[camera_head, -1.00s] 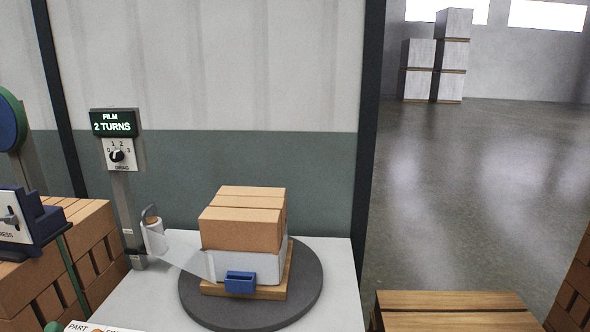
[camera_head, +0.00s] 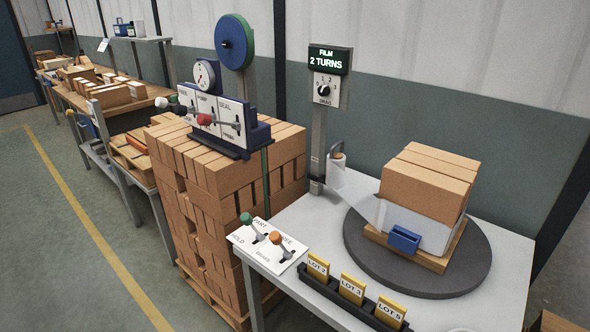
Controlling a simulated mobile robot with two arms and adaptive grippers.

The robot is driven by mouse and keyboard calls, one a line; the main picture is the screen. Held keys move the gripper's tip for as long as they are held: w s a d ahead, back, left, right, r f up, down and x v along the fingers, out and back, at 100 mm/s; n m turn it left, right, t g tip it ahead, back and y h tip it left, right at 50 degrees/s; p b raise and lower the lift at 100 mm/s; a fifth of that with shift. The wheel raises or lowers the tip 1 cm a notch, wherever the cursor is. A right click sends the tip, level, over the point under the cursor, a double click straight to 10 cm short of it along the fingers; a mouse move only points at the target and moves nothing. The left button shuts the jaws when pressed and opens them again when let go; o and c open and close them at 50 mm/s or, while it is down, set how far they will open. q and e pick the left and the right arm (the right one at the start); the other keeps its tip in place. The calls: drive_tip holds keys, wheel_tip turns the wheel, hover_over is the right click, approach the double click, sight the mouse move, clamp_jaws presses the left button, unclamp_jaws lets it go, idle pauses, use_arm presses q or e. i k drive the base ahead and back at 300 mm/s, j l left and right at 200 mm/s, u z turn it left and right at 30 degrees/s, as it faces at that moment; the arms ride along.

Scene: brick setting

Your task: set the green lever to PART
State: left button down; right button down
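The green lever (camera_head: 246,218) stands on a white plate (camera_head: 240,239) at the near left corner of the grey table. Its plate carries the words PART at the back and HOLD at the front. Its knob leans to the upper left of its slot; I cannot tell for sure which word it is set to. Neither of my grippers is in view.
A brick stack (camera_head: 220,195) stands left of the table, topped by a blue panel (camera_head: 232,140) with several levers. A round turntable (camera_head: 450,284) holds wrapped bricks (camera_head: 427,185). Yellow lot cards (camera_head: 352,288) stand in a black rack along the table front.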

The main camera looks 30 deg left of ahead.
sight(246, 219)
drive_tip(key=u, duration=1.4)
